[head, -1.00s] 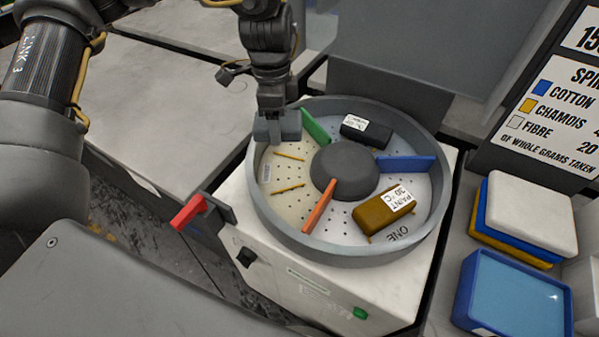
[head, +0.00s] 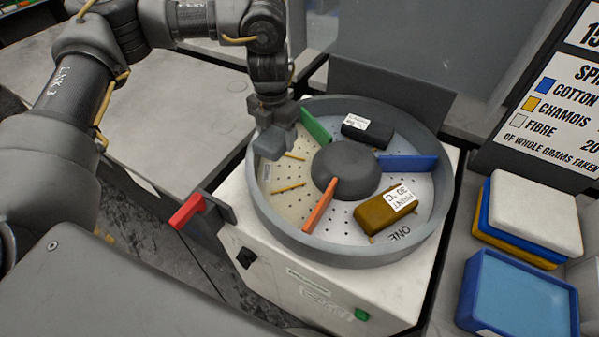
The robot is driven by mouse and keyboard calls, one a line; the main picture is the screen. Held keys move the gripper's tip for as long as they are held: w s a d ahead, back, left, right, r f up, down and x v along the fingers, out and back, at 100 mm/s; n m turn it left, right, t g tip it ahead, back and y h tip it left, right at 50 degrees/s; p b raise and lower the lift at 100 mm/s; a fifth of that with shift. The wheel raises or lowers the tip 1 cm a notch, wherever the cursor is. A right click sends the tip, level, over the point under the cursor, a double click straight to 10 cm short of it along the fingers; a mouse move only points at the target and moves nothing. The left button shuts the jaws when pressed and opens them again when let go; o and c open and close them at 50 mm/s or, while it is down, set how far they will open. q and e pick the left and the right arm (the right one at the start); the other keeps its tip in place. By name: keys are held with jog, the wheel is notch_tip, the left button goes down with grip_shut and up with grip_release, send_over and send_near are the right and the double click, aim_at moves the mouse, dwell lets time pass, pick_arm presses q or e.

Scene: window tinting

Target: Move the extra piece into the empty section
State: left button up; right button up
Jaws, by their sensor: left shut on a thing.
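A round grey drum (head: 262,222) has three sections parted by a green fin (head: 316,126), a blue fin (head: 408,163) and an orange fin (head: 319,205). A black labelled block (head: 366,134) lies between green and blue. A brown labelled block (head: 383,214) lies between blue and orange. The left section (head: 302,206) holds no block, only thin yellow strips. My left gripper (head: 274,133) is over the drum's left rim, beside this section, shut on what looks like a small grey block (head: 270,145). Its fingers and the piece are hard to tell apart. My right gripper is out of view.
A red lever (head: 188,211) sticks out of the white housing (head: 290,290) at left. Stacked pads (head: 530,213) and a blue tray (head: 467,296) stand at right, below a sign board (head: 540,130). A grey lid (head: 390,90) stands behind the drum.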

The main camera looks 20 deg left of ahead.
aim_at(278, 172)
pick_arm(q)
jog(key=m, duration=0.1)
jog(key=f+m, duration=0.1)
jog(key=shift+w+a+m, duration=0.15)
jog(key=shift+a+m, duration=0.05)
jog(key=shift+m, duration=0.1)
jog(key=shift+f, duration=5)
jog(key=shift+f, duration=0.1)
jog(key=o, duration=1.1)
jog(key=shift+o, duration=0.2)
notch_tip(278, 172, up, 12)
jog(key=shift+r, duration=0.15)
